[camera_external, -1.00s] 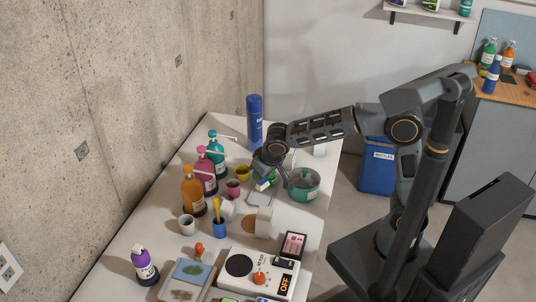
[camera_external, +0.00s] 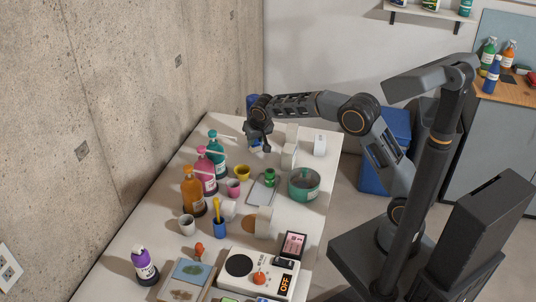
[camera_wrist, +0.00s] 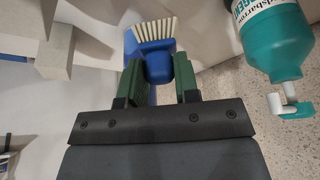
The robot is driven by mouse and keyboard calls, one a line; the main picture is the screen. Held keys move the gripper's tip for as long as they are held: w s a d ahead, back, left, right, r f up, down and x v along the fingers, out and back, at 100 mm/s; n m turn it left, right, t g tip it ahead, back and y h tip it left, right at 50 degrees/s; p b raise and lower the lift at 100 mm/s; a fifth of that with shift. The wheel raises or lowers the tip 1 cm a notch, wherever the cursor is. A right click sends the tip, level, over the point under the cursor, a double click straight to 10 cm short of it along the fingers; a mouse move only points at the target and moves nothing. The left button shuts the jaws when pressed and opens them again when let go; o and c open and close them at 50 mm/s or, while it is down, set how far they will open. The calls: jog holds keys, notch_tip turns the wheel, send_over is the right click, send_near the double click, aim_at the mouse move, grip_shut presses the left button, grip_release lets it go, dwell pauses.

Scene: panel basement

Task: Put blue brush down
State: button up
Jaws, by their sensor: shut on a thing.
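The blue brush (camera_wrist: 153,35) with pale bristles shows in the wrist view between the two green fingers of my gripper (camera_wrist: 159,82), which is shut on it. In the external view my gripper (camera_external: 257,145) is over the far part of the white table (camera_external: 160,205), pointing down. Only a small bit of blue shows beneath it there. I cannot tell whether the brush touches the table. The tall blue can behind it is mostly hidden by my arm.
A teal bottle (camera_external: 216,155) stands left of my gripper and shows at right in the wrist view (camera_wrist: 275,40). Pink (camera_external: 204,177) and orange (camera_external: 193,192) bottles stand nearer. The far table edge is close.

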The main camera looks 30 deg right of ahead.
jog(key=w+f, duration=0.1)
jog(key=w+a+f, duration=0.1)
jog(key=f, duration=0.1)
jog(key=w+f+p, duration=0.1)
jog(key=w+f, duration=0.1)
jog(key=shift+w+a+f, duration=0.1)
jog(key=shift+a+f, duration=0.1)
jog(key=shift+a, duration=0.1)
jog(key=shift+w+f, duration=0.1)
jog(key=shift+f, duration=1.6)
jog(key=shift+f, duration=0.2)
jog(key=o, duration=0.9)
jog(key=shift+o, duration=0.2)
jog(key=shift+r, duration=0.15)
